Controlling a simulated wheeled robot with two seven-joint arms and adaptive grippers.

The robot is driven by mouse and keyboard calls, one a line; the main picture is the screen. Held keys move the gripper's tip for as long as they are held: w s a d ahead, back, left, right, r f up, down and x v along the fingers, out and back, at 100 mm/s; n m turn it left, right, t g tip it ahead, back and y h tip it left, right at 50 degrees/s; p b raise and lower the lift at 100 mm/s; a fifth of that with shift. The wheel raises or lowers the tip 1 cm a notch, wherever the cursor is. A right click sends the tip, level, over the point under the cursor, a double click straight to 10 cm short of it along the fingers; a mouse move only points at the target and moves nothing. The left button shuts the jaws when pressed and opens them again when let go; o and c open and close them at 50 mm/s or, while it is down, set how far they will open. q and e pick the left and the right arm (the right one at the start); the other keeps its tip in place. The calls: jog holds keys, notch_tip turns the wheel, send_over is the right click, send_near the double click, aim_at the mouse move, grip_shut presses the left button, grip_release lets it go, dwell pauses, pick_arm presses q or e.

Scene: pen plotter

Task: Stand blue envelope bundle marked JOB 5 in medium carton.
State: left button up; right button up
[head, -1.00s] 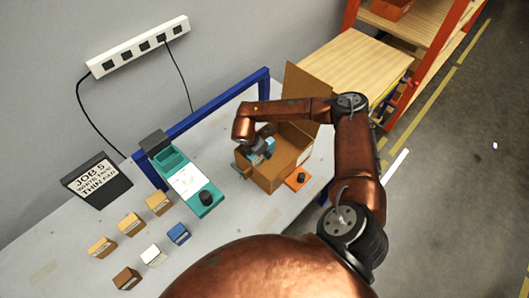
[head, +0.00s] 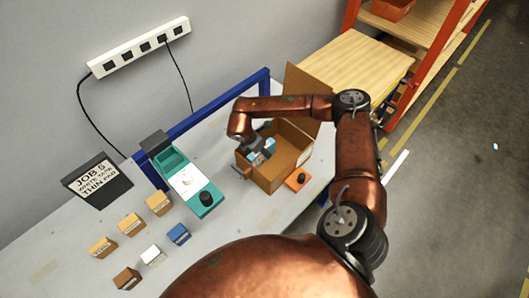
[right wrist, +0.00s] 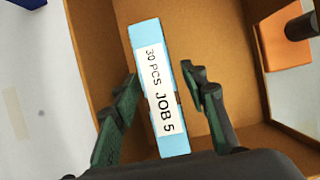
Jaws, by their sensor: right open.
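The light blue envelope bundle (right wrist: 168,95), with a white label reading "30 PCS JOB 5", stands inside the open cardboard carton (right wrist: 95,40). In the head view the bundle (head: 265,153) shows partly above the carton's (head: 272,176) front wall. My right gripper (right wrist: 160,80) is open, with one finger on each side of the bundle and a visible gap on both sides. In the head view this gripper (head: 256,146) is over the carton's left part. The bundle's lower part is hidden. My left gripper is out of view.
An orange block with a black knob (head: 298,179) sits beside the carton. A teal device (head: 186,182), a JOB 5 sign (head: 96,182) and several small boxes, including a blue one (head: 178,234), stand to the left. The carton's raised flap (head: 308,95) is at the back.

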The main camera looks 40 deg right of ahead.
jog(key=v, duration=0.8)
